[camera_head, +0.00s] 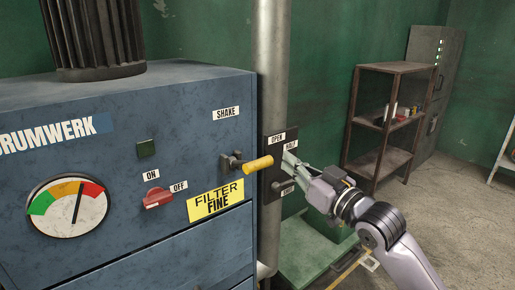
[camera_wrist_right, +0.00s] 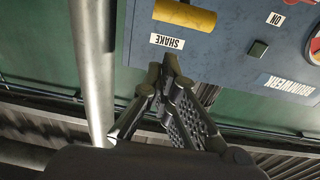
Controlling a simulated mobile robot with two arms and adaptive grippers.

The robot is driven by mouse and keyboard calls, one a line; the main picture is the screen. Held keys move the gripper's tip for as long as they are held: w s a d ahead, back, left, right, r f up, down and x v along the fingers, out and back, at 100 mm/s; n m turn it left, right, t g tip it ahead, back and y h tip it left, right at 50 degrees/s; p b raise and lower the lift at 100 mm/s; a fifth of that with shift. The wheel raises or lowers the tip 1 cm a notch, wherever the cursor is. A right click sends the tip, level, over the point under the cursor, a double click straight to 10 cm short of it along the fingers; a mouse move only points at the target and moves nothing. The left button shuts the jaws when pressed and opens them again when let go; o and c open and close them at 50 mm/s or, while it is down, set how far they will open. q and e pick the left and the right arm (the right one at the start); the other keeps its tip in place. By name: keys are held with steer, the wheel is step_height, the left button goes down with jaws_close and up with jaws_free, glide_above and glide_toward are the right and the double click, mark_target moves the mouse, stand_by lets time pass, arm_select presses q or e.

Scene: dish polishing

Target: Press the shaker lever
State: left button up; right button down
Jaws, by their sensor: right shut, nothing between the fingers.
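The shaker lever (camera_head: 258,164) has a yellow cylindrical handle on a dark mount. It sticks out from the blue cabinet's front, below the SHAKE label (camera_head: 226,113). The yellow handle also shows at the top of the right wrist view (camera_wrist_right: 185,15), with the upside-down SHAKE label (camera_wrist_right: 168,41) beside it. My right gripper (camera_head: 289,160) is right of the handle in the head view, in front of the dark valve plate. In the right wrist view its fingers (camera_wrist_right: 166,68) are closed together, empty and visibly apart from the handle. My left gripper is not in view.
The blue cabinet (camera_head: 115,170) carries a gauge (camera_head: 66,207), a red ON/OFF switch (camera_head: 157,198) and a yellow FILTER FINE label (camera_head: 216,201). A vertical pipe (camera_head: 271,75) and the valve plate (camera_head: 271,150) stand beside it. A rusty shelf (camera_head: 385,70) is behind my right arm.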

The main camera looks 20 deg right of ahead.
steer(key=shift+s+a+r+n+y, duration=0.2)
steer(key=shift+s+a+r, duration=0.1)
steer(key=shift+r, duration=0.25)
steer(key=shift+s+a+r+n+y, duration=0.1)
steer(key=shift+s+a+r+y, duration=0.15)
steer(key=shift+r, duration=0.3)
steer(key=shift+d, duration=0.1)
steer(key=r+p, duration=0.2)
steer(key=p, duration=0.4)
glide_above(263, 164)
steer(key=f, duration=0.3)
steer(key=f+p, duration=0.1)
steer(key=shift+s+d+f, duration=0.1)
steer(key=shift+s+f, duration=0.15)
steer(key=shift+f, duration=0.05)
